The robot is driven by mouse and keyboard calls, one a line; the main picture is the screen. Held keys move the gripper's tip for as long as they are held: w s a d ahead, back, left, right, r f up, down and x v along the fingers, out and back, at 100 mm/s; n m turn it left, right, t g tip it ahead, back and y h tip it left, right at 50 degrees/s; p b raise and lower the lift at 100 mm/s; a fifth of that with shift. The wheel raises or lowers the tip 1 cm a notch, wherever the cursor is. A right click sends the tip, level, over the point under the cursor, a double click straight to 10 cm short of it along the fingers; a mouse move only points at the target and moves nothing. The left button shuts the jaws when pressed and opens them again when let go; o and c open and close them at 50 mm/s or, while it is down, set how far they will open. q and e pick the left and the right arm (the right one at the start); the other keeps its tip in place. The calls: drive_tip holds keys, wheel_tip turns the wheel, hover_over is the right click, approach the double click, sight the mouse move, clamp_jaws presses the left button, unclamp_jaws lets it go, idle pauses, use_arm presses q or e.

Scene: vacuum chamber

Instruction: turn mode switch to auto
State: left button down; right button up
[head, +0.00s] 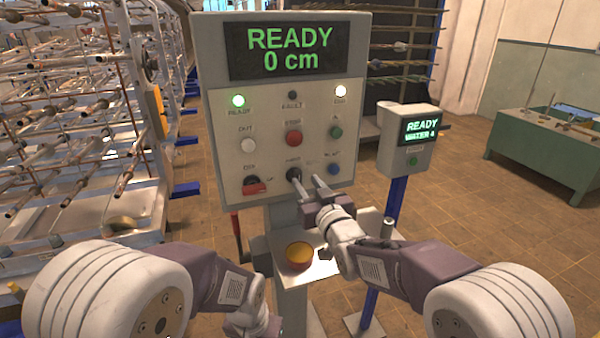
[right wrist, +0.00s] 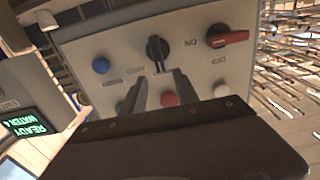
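The mode switch is a black rotary knob (head: 293,174) low in the middle of the grey control panel (head: 225,130). In the right wrist view the knob (right wrist: 157,47) shows upside down, its grip roughly upright. My right gripper (head: 304,181) is at the panel's lower edge, its fingers apart and pointing at the knob. In the right wrist view its fingertips (right wrist: 163,76) stand just short of the knob with a gap between them. Contact cannot be made out. The switch's labels are too blurred to read. My left arm shows low left; its fingers are out of frame.
A red-handled switch (head: 256,186) is left of the knob and a blue button (head: 333,170) right of it. A small READY WATER box (head: 407,160) stands at right. Racks of rods (head: 80,120) fill the left.

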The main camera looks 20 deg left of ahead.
sight(298, 173)
drive_tip(key=p+x, duration=0.1)
drive_tip(key=x, duration=0.4)
drive_tip(key=shift+a+r, duration=0.1)
drive_tip(key=shift+a, duration=0.25)
drive_tip(key=shift+w+a, duration=0.25)
drive_tip(key=shift+w, duration=0.4)
clamp_jaws()
